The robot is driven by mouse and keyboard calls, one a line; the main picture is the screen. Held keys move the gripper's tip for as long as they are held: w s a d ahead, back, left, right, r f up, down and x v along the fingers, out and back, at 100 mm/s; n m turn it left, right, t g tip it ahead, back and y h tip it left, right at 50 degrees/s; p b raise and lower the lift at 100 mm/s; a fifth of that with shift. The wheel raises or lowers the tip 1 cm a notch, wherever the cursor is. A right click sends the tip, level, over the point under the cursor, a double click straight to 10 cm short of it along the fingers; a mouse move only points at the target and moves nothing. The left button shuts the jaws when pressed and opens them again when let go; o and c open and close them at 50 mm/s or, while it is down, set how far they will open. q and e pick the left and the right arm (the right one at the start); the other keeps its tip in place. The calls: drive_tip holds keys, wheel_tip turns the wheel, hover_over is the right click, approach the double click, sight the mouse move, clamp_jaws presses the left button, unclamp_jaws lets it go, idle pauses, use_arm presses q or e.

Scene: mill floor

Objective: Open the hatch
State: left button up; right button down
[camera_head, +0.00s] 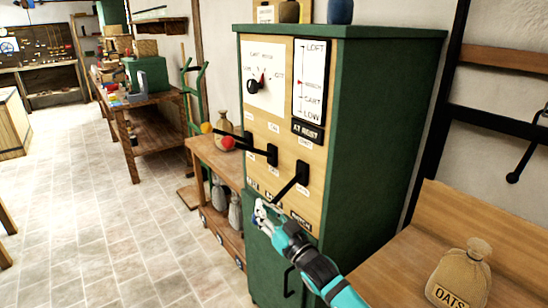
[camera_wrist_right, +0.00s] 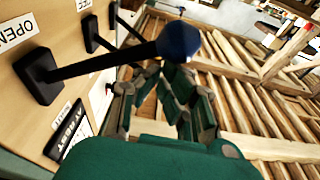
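A green cabinet (camera_head: 375,130) has a wooden control panel with three levers. The nearest black lever (camera_head: 290,185) slants down-left to my right gripper (camera_head: 263,212). In the right wrist view this lever (camera_wrist_right: 100,66) ends in a dark blue knob (camera_wrist_right: 180,40), beside a label reading OPEN (camera_wrist_right: 17,32). The right gripper (camera_wrist_right: 155,85) is open there; the knob shows just beyond its fingertips, and I cannot tell whether they touch. The other levers have a red knob (camera_head: 228,143) and a yellow knob (camera_head: 206,128). I cannot make out the hatch itself. My left gripper is not in view.
A dial (camera_head: 265,78) and a gauge (camera_head: 311,80) sit higher on the panel. A wooden shelf (camera_head: 215,155) with sacks stands left of the cabinet. An oats sack (camera_head: 460,277) rests on wood at right. The tiled floor (camera_head: 100,220) at left is clear.

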drive_tip(key=shift+f, duration=0.25)
wheel_tip(320, 180, up, 5)
drive_tip(key=p, duration=0.4)
drive_tip(key=b+v, duration=0.1)
drive_tip(key=v, duration=0.8)
drive_tip(key=shift+d+f+b, duration=0.3)
drive_tip(key=shift+b, duration=0.1)
drive_tip(key=shift+s, duration=0.1)
